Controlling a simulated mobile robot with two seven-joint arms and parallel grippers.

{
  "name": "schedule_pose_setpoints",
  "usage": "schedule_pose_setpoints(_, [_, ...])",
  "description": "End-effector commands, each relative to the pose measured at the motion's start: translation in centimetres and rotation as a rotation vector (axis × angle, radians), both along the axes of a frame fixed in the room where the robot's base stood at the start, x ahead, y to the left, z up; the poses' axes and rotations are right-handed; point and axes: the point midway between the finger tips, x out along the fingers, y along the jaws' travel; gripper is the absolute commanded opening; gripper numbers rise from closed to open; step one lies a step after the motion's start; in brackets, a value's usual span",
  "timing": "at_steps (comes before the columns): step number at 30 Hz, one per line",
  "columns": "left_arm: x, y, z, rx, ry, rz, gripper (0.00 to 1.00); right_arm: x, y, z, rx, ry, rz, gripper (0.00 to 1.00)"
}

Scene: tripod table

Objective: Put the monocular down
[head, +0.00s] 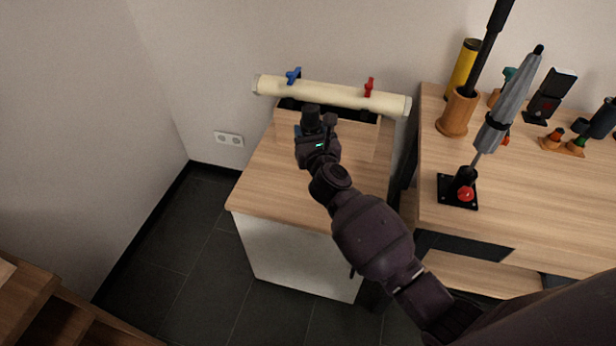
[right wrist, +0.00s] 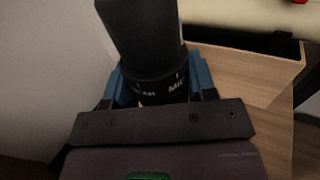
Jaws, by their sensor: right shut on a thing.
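The monocular is a black cylinder (head: 310,114) with white lettering, and it fills the upper middle of the right wrist view (right wrist: 145,35). My right gripper (head: 315,133) is shut on it, with the blue fingers (right wrist: 160,85) on either side of its lower part. In the head view the gripper is over the wood-topped cabinet (head: 270,190), near the wooden box at its back. I cannot tell how high the monocular is above the surface. My left gripper is not in view.
A cream tube (head: 330,94) with blue and red clamps lies along the back, above the wooden box (head: 355,139). The cabinet top's front left is clear. The right table (head: 560,215) holds a grey folded thing on a stand (head: 505,105), a wooden cup (head: 458,113) and several small items.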

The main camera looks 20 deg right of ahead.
Motion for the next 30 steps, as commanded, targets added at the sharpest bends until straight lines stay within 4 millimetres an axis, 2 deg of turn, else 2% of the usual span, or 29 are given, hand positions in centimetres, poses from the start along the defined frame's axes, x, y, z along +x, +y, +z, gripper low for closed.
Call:
schedule_pose_setpoints(1, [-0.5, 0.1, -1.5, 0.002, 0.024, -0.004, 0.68, -0.1, 0.1, -2.6, -0.001, 0.015, 0.001, 0.20])
schedule_pose_setpoints(12, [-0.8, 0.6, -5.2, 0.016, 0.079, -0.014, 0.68, -0.2, 0.0, -9.4, -0.001, 0.014, 0.001, 0.20])
schedule_pose_setpoints(16, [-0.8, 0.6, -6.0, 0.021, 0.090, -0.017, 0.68, -0.2, 0.0, -10.5, -0.001, 0.008, 0.001, 0.20])
schedule_pose_setpoints(23, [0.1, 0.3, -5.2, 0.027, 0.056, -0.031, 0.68, 0.0, 0.0, -10.8, 0.000, 0.000, 0.001, 0.20])
schedule_pose_setpoints(30, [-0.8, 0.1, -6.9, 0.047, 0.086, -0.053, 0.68, -0.2, 0.0, -14.1, -0.001, 0.011, 0.000, 0.20])
